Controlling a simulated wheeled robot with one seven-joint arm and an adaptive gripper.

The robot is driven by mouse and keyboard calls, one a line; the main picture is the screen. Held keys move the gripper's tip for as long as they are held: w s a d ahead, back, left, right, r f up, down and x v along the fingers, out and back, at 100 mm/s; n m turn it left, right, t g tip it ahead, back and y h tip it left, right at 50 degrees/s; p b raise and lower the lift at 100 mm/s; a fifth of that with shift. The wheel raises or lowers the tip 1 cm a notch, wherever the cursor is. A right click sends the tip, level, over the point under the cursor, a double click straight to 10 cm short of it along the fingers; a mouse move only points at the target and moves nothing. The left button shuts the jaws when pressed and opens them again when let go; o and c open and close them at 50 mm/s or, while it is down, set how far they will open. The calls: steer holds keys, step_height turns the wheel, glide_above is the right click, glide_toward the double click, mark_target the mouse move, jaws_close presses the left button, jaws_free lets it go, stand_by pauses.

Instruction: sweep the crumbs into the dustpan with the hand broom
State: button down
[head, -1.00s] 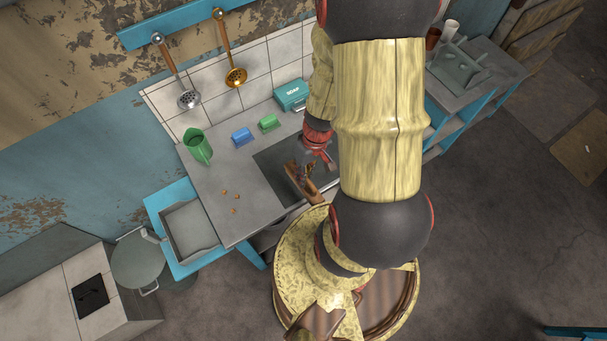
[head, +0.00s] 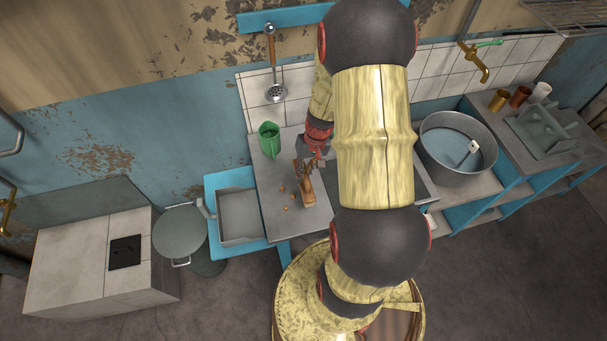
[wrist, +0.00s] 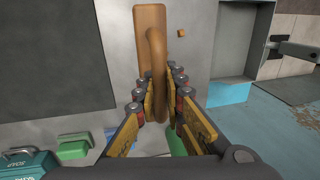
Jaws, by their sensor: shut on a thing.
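My gripper (head: 316,155) is shut on the handle of the brown hand broom (head: 308,188), which also shows in the wrist view (wrist: 149,35). The broom is over the grey counter, just right of the crumbs. I cannot tell whether it touches the counter. Several small orange-brown crumbs (head: 294,195) lie on the counter's left part; one crumb (wrist: 181,33) shows beside the broom in the wrist view. The grey dustpan (head: 239,216) sits left of the counter on a blue surface, its handle pointing left; it also shows in the wrist view (wrist: 232,45).
My arm hides much of the counter's middle. A teal soap box (wrist: 25,162) and a green block (wrist: 73,147) show in the wrist view. A large metal basin (head: 457,150) stands at right.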

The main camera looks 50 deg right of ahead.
steer(key=shift+f+b, duration=1.8)
steer(key=shift+f, duration=1.05)
steer(key=shift+f, duration=0.2)
steer(key=shift+w+a, duration=0.1)
steer(key=shift+a, duration=0.05)
steer(key=shift+w+a, duration=0.45)
steer(key=shift+a, duration=0.3)
steer(key=shift+w+a, duration=0.4)
steer(key=shift+a, duration=0.3)
steer(key=shift+a, duration=0.1)
steer(key=shift+w+a+b, duration=0.15)
steer(key=shift+w+a, duration=0.35)
steer(key=shift+a, duration=0.25)
steer(key=shift+w+a+b, duration=0.15)
steer(key=shift+w+a, duration=0.3)
steer(key=shift+a, duration=0.25)
steer(key=shift+w+a, duration=0.5)
steer(key=shift+a, duration=0.3)
steer(key=shift+w+a, duration=0.45)
steer(key=shift+a, duration=0.3)
